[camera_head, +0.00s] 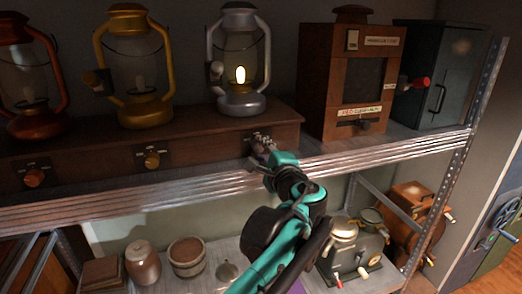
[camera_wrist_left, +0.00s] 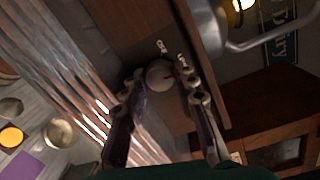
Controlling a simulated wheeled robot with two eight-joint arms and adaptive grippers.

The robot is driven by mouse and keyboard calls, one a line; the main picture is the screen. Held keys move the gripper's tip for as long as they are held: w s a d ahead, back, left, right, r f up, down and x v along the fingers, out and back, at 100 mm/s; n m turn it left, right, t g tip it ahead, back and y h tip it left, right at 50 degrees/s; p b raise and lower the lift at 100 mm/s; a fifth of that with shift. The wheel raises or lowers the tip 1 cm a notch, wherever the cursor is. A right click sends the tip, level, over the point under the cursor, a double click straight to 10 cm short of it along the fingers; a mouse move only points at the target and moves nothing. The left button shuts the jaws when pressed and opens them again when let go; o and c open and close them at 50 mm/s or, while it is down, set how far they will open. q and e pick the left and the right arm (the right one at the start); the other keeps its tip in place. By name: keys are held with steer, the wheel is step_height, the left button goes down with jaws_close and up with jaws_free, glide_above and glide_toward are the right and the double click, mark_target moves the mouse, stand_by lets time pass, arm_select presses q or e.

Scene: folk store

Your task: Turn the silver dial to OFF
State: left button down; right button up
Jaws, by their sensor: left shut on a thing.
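In the left wrist view the fingers of the left gripper (camera_wrist_left: 160,84) are shut on the dial, one on each side. Small pale labels lie beside the dial, too small to read. The silver lantern (camera_head: 240,101) above it glows at its bulb. My right gripper is not in view.
A gold lantern (camera_head: 147,113) with a gold dial (camera_head: 152,161) and a copper lantern (camera_head: 42,124) with a copper dial (camera_head: 34,178) stand left. A wooden box (camera_head: 312,88) stands right. The metal shelf edge (camera_head: 130,197) runs just below the dials.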

arm_select(q)
steer(key=n, duration=0.6)
steer(key=shift+f+h, duration=0.1)
steer(key=shift+h, duration=0.2)
steer(key=n, duration=0.6)
steer(key=shift+f+b, duration=0.1)
steer(key=shift+b, duration=0.25)
steer(key=c, duration=1.2)
jaws_free()
steer(key=shift+s+h, duration=0.1)
steer(key=shift+h, duration=0.2)
steer(key=v, duration=1.1)
steer(key=shift+s+d, duration=0.15)
steer(key=shift+s, duration=0.25)
steer(key=shift+f, duration=0.15)
